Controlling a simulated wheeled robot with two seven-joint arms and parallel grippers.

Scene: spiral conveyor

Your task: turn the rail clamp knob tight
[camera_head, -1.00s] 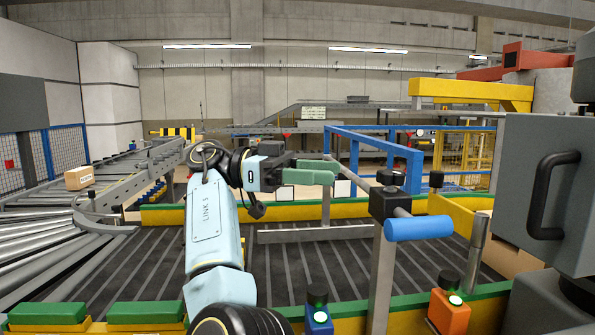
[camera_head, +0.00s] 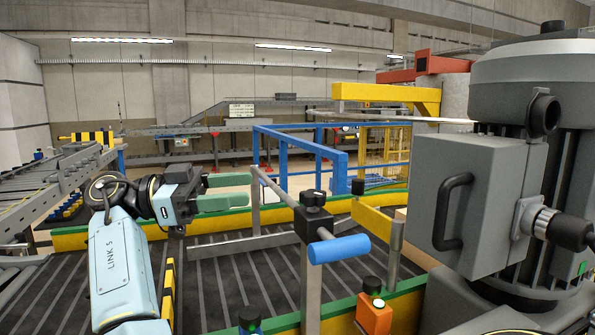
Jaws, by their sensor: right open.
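A black knob (camera_head: 313,198) with a pale mark on top sits on a dark clamp block (camera_head: 314,225). My right gripper (camera_head: 243,191) has green fingers pointing right, spread apart and empty. It is left of the knob in the picture, apart from it. My left gripper is not in view.
A large grey motor housing (camera_head: 470,190) with a black handle fills the right side. A blue frame (camera_head: 300,145) stands behind the knob. An orange block (camera_head: 374,315) with a black button is in front. The dark slatted conveyor (camera_head: 235,275) lies below my arm.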

